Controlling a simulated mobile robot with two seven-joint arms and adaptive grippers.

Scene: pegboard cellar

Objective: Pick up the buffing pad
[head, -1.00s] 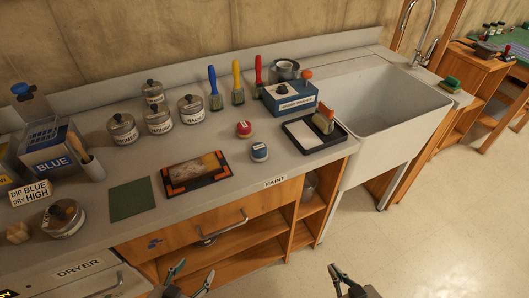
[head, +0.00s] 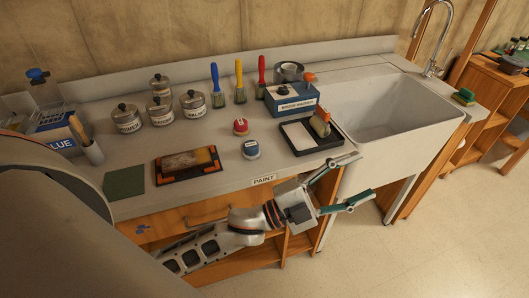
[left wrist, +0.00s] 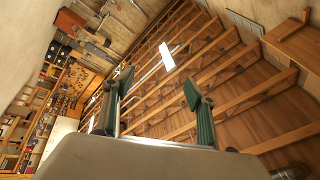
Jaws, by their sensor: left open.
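A flat dark green square (head: 124,182), which looks like the buffing pad, lies on the grey counter left of the orange-and-black framed board. My left gripper (head: 350,180) is open and empty, in front of the counter edge below the sink's left side. It is well to the right of the green square and apart from it. In the left wrist view its two green-padded fingers (left wrist: 158,88) stand apart with nothing between them, and the square is not seen there. My right gripper is not in view.
The framed board (head: 187,165) lies right of the square. A red-topped pot (head: 240,127), a blue-topped pot (head: 250,149) and a black tray (head: 334,137) stand farther right. Lidded tins (head: 161,110) stand behind. A pale cup (head: 94,152) stands behind the square. The white sink (head: 440,112) is at right.

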